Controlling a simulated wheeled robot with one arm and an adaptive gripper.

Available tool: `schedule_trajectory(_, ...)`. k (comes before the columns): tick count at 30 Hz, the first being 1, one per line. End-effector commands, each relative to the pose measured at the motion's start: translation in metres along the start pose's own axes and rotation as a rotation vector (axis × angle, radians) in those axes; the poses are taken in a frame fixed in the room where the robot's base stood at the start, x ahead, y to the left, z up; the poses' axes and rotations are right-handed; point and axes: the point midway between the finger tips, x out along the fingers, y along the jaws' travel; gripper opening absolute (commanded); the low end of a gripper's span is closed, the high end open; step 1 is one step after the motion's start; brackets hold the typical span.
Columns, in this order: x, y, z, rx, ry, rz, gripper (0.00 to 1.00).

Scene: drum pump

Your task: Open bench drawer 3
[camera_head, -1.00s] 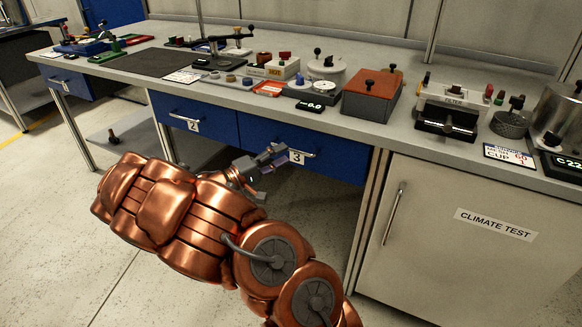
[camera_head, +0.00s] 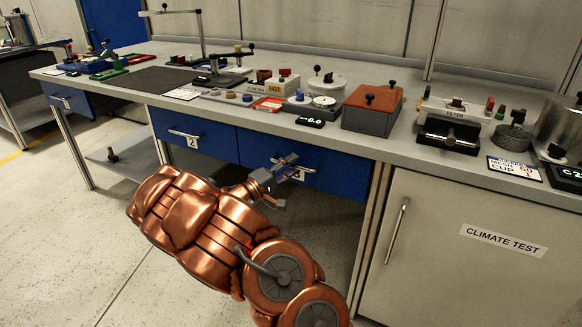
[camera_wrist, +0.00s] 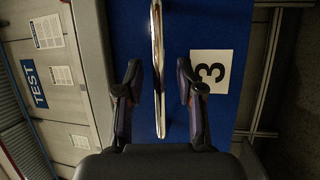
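Bench drawer 3 (camera_head: 338,169) is the blue drawer front under the middle of the bench, and it is closed. In the wrist view its blue front (camera_wrist: 215,30) carries a white label with a 3 (camera_wrist: 210,71). Its silver bar handle (camera_wrist: 157,70) runs between my two fingers there, with a gap on either side. My gripper (camera_wrist: 159,85) is open at the handle; in the head view my gripper (camera_head: 283,174) is at the drawer front and partly covers the label and handle.
Drawer 2 (camera_head: 205,133) is shut to the left. A grey cabinet marked CLIMATE TEST (camera_head: 470,260) with a vertical handle stands to the right. Instruments crowd the bench top (camera_head: 300,131) above. Open floor (camera_head: 60,260) lies to the left.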

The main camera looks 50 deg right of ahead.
Motion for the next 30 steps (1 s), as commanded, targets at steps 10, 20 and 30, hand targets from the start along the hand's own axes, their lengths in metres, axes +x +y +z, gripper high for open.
schedule_trajectory(10, 0.0018, 0.0003, 0.0003, 0.000, -0.001, 0.001, 0.31)
schedule_trajectory(20, 0.0016, 0.0004, 0.0003, 0.000, -0.001, 0.000, 0.00)
schedule_trajectory(30, 0.0016, 0.0002, 0.0004, 0.000, -0.001, 0.000, 0.00)
